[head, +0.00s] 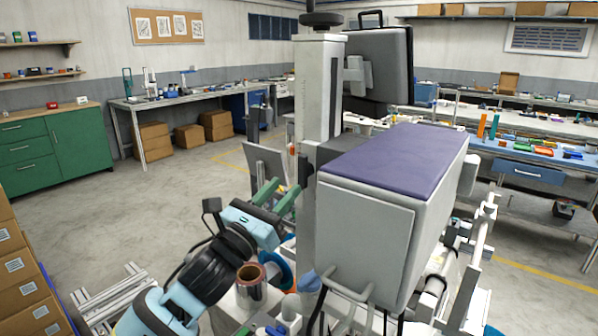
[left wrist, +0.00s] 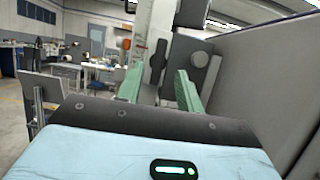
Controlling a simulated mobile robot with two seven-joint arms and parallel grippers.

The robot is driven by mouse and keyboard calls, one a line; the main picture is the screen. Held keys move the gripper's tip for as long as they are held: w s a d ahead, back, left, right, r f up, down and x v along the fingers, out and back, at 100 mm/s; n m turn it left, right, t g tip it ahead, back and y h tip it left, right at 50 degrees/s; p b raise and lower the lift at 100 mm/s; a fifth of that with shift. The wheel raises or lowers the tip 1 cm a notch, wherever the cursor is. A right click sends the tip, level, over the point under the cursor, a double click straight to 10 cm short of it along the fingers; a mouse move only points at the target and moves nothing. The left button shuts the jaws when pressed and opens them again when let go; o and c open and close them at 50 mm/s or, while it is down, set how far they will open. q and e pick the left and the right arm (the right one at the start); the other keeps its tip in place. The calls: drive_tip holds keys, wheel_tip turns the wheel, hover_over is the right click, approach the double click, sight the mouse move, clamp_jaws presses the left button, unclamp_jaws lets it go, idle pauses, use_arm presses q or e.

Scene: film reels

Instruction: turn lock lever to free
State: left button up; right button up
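My left gripper (head: 287,186) has two green fingers spread apart with nothing between them. It points at the tall grey column (head: 319,110) of a machine, just left of it. In the left wrist view, a black lever (left wrist: 157,62) stands about upright on the column face, seen between the fingertips of the gripper (left wrist: 159,76) and beyond them. It looks like the lock lever. I see no contact. A dark plate with a round knob (left wrist: 200,59) is to its right. My right gripper is not in view.
A large grey box with a purple top (head: 395,150) juts from the column and blocks the right side. Below the left arm are a copper-coloured roll (head: 251,281) and a blue ring (head: 279,268). Open floor (head: 130,215) lies at left.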

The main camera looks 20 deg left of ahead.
sight(300, 170)
use_arm(q)
drive_tip(key=x, duration=0.5)
drive_tip(key=shift+r, duration=0.15)
drive_tip(key=shift+w+d+r+p, duration=0.15)
drive_tip(key=shift+w+p, duration=0.15)
drive_tip(key=shift+w, duration=0.2)
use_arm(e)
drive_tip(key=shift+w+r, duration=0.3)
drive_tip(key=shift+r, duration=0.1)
use_arm(q)
drive_tip(key=shift+c, duration=0.3)
drive_tip(key=c, duration=0.7)
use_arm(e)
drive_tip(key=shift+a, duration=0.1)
use_arm(q)
drive_tip(key=shift+n+y, duration=0.3)
drive_tip(key=shift+n, duration=0.5)
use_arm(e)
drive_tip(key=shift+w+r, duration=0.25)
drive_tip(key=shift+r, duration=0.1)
